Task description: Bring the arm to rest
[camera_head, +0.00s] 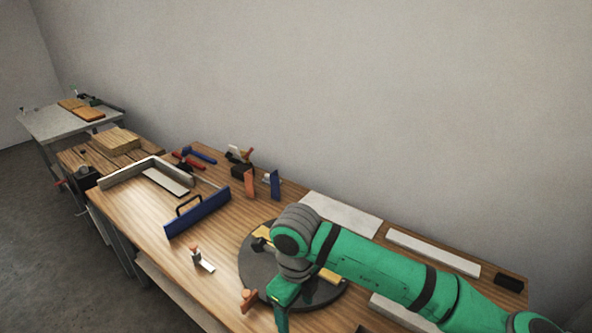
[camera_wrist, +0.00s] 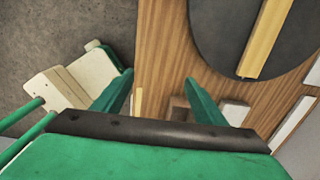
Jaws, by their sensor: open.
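My green arm reaches in from the lower right in the head view, over the workbench (camera_head: 140,215). My gripper (camera_head: 281,322) points down near the front edge of the round dark disc (camera_head: 256,284). In the wrist view the two green fingers of my gripper (camera_wrist: 159,78) stand wide apart with nothing held between them. Below them is the wooden bench top (camera_wrist: 160,50) and its front edge. My arm hides part of the disc and the bench behind it.
A yellow bar (camera_wrist: 268,38) lies on the disc. An orange-brown handled piece (camera_head: 249,299) is close to my gripper. A blue float with a handle (camera_head: 198,213) and a small scraper (camera_head: 203,262) lie to the left. Pale boards (camera_head: 432,253) lie along the wall. Open floor is at left.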

